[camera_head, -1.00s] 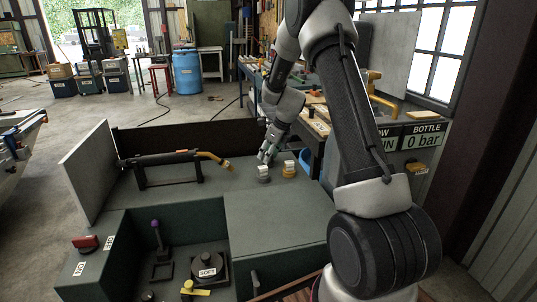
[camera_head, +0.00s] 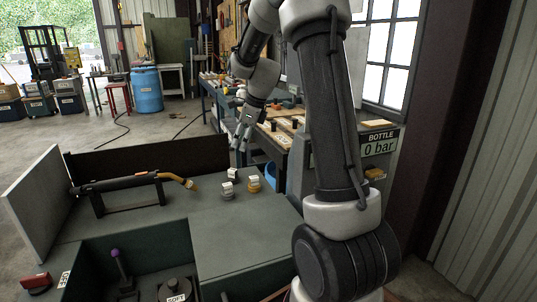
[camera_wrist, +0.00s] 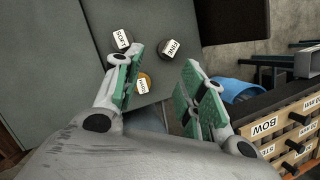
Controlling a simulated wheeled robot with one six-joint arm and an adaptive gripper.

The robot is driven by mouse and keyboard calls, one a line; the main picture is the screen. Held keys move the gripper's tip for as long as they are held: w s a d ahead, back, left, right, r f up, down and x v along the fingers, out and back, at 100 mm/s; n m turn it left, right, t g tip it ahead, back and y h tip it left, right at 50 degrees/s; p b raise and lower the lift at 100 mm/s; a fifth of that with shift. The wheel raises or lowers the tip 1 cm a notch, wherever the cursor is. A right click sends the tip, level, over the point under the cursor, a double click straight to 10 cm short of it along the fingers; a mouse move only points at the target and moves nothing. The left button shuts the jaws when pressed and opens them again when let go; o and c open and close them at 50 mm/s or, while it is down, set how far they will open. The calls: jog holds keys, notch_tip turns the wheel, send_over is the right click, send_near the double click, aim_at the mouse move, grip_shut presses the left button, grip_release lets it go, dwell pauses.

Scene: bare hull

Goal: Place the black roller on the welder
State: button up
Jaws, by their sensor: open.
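Three small capped rollers stand on the grey-green top of the cabinet, which looks like the welder (camera_head: 255,240). One is dark (camera_head: 232,175), one grey (camera_head: 227,191), one yellow-orange (camera_head: 254,186). In the wrist view their tags seem to read SOFT (camera_wrist: 121,40), FINE (camera_wrist: 172,47) and HARD (camera_wrist: 142,84). I cannot tell for certain which tag is on the black roller. My gripper (camera_head: 240,138) is open and empty, raised above and behind the rollers. In the wrist view, the HARD roller shows beside the left finger, below the gripper (camera_wrist: 158,85).
A torch with a tan neck (camera_head: 130,182) rests on a stand on the welder's top. A recess at the front holds a purple-knobbed lever (camera_head: 118,265) and a black disc tagged SOFT (camera_head: 175,290). A cluttered workbench (camera_head: 282,135) and a blue bucket (camera_wrist: 230,88) are to the right.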

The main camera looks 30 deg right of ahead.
jog(key=s+a+r+n, duration=0.3)
jog(key=s+r+n, duration=0.4)
jog(key=s, duration=0.2)
jog(key=s+a+n+h, duration=0.1)
jog(key=s+n+h, duration=0.1)
jog(key=s+n, duration=1.7)
jog(key=s+r, duration=0.1)
jog(key=s, duration=0.4)
jog(key=shift+s, duration=0.4)
